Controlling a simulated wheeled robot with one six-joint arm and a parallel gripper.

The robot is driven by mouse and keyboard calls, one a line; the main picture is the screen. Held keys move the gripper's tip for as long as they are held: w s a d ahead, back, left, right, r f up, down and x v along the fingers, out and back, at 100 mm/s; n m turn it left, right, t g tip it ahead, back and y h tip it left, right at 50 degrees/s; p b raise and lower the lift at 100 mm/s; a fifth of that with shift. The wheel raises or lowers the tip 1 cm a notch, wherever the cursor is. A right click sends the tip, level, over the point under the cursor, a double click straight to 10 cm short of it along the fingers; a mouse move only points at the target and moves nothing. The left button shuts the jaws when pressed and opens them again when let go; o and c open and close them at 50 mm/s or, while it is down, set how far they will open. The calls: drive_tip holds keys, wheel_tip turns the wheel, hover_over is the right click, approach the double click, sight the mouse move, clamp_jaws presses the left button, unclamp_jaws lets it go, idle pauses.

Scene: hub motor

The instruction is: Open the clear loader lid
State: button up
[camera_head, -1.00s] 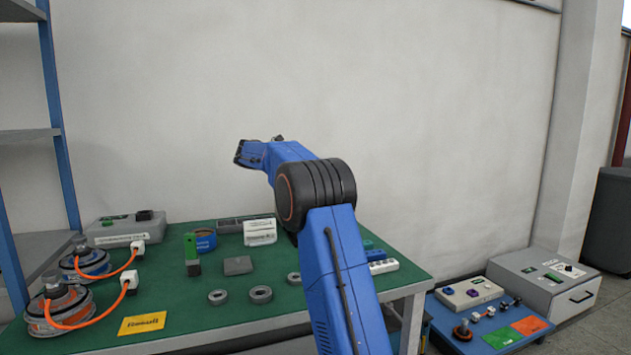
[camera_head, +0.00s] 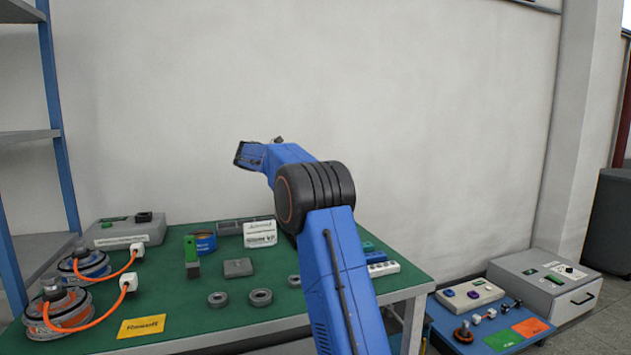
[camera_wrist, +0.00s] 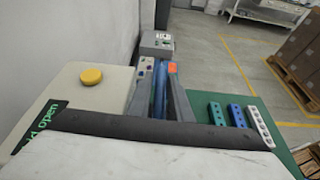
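I cannot make out a clear lid in either view. In the wrist view a beige panel (camera_wrist: 62,108) stands close on the left. It carries a round yellow button (camera_wrist: 91,76) and a black label (camera_wrist: 40,126) with green letters that include "open". A dark grey bar (camera_wrist: 160,130) and a pale mottled surface (camera_wrist: 140,160) cross the bottom of that view. In the head view my blue arm rises over the bench and bends left at the elbow. Its far end is above the bench, and the fingers cannot be made out.
The green bench (camera_head: 200,290) holds two motors with orange cables (camera_head: 65,310), grey rings (camera_head: 260,297), a yellow card (camera_head: 141,326) and a grey box (camera_head: 125,232). A lower blue board (camera_head: 470,343) and a grey drawer unit (camera_head: 550,290) stand right. The wall is behind.

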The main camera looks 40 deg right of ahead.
drive_tip(key=v, duration=1.7)
drive_tip(key=shift+a, duration=0.25)
drive_tip(key=s+a+f+m+t+y, duration=0.2)
drive_tip(key=s+f, duration=0.1)
drive_tip(key=s, duration=0.6)
drive_tip(key=s+a+f+m+t+y, duration=0.1)
drive_tip(key=s+a+f+t+y, duration=0.15)
drive_tip(key=s, duration=0.65)
drive_tip(key=s+a+f+m+t+y, duration=0.1)
drive_tip(key=s+a+f+m+y, duration=0.15)
drive_tip(key=s, duration=0.65)
drive_tip(key=s+a+f+m+t+y, duration=0.1)
drive_tip(key=s+a+f+m+y, duration=0.2)
drive_tip(key=s+a+f, duration=0.3)
drive_tip(key=s+a+f+m+t+y, duration=0.2)
drive_tip(key=s+a+f+m, duration=0.4)
drive_tip(key=s+f, duration=1.1)
drive_tip(key=s+a+y, duration=0.1)
drive_tip(key=s, duration=0.2)
drive_tip(key=shift+s, duration=0.15)
